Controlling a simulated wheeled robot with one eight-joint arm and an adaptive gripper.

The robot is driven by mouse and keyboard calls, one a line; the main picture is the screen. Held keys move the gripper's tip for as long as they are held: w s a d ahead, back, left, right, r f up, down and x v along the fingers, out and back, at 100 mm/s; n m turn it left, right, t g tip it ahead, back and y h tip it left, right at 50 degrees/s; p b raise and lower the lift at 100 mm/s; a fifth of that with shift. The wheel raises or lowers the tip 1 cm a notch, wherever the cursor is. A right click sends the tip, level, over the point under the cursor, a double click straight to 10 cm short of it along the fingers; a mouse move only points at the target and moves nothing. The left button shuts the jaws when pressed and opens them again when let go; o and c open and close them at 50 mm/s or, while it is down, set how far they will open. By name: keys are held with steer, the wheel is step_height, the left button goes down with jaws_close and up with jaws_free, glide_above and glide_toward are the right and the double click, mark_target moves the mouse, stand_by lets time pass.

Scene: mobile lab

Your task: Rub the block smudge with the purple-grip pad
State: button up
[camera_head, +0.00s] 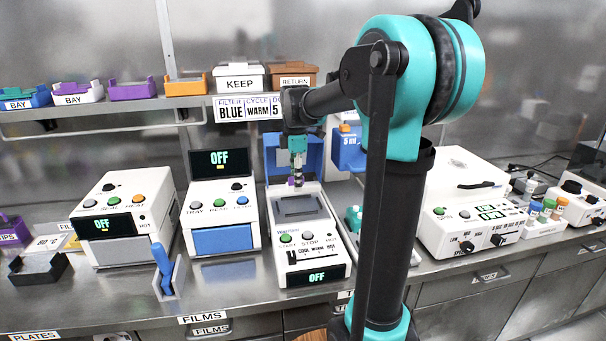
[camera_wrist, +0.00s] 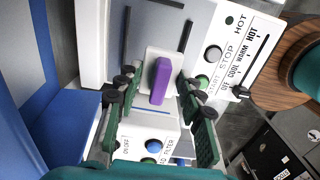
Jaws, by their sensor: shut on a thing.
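The purple-grip pad (camera_wrist: 160,80) has a white base with an upright purple grip. It sits between the fingers of my gripper (camera_wrist: 156,92), which is shut on it. In the head view, my gripper (camera_head: 297,172) points down at the back of the white heater unit (camera_head: 312,255), and a bit of purple shows at its tip. The unit's grey block (camera_head: 299,206) lies just in front of the gripper. In the wrist view, dark slots run across the pale surface beside the pad. I cannot make out a smudge, nor tell whether the pad touches the surface.
The unit's blue lid (camera_head: 283,155) stands open behind my gripper. A white unit with a blue front (camera_head: 221,240) stands to the left, and a blue-handled tool (camera_head: 163,264) is in front. A shelf with KEEP (camera_head: 240,83) and RETURN (camera_head: 294,82) bins is above.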

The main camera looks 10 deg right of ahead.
glide_above(296, 209)
steer(key=shift+d+f, duration=0.1)
steer(key=shift+f, duration=2.7)
steer(key=shift+f, duration=1)
steer(key=shift+a, duration=2.05)
steer(key=c, duration=0.3)
steer(key=shift+d+r, duration=0.1)
steer(key=shift+d, duration=1.9)
jaws_close()
steer(key=shift+r, duration=3)
